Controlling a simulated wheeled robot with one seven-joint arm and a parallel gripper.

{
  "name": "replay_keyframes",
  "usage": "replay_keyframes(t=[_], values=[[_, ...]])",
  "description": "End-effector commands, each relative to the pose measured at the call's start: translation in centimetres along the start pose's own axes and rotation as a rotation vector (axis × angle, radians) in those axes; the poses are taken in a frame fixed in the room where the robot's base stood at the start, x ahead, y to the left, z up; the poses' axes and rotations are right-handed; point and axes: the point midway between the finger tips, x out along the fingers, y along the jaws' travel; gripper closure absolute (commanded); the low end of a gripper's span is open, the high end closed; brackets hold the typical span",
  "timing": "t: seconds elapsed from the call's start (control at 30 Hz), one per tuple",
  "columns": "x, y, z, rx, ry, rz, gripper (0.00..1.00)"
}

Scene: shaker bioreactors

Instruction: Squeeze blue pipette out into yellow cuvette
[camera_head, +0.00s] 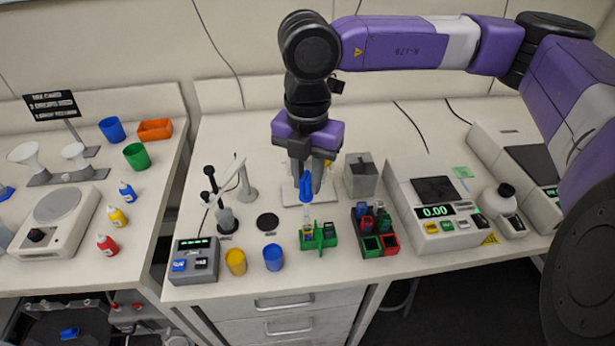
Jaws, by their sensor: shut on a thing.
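My gripper (311,182) points down over the middle of the right-hand bench. It is shut on the blue pipette (306,188), whose blue bulb shows between and below the fingers. The pipette points down, and its thin clear lower part is over the left side of a small green rack (327,242). I cannot tell whether the tip is inside a cuvette. Small cuvettes stand in the rack, but they are too small for me to pick out the yellow one for certain.
A yellow cup (236,262) and a blue cup (273,258) stand left of the rack. A red, green and dark rack (374,243) and a scale (434,211) reading 0.00 stand to its right. A grey control box (194,263) is at the front left.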

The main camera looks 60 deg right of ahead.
Motion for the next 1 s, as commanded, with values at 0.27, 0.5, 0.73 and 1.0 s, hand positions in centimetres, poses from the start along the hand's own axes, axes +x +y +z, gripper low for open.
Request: replay_keyframes(t=[0.27,0.5,0.73,1.0], values=[[-1.3,0.0,0.0,0.000,-0.001,0.001,1.00],[-2.4,0.0,0.0,0.000,-0.002,0.000,1.00],[-3.4,0.0,0.0,0.000,-0.001,0.000,1.00],[-3.8,0.0,0.0,0.000,-0.001,0.000,1.00]])
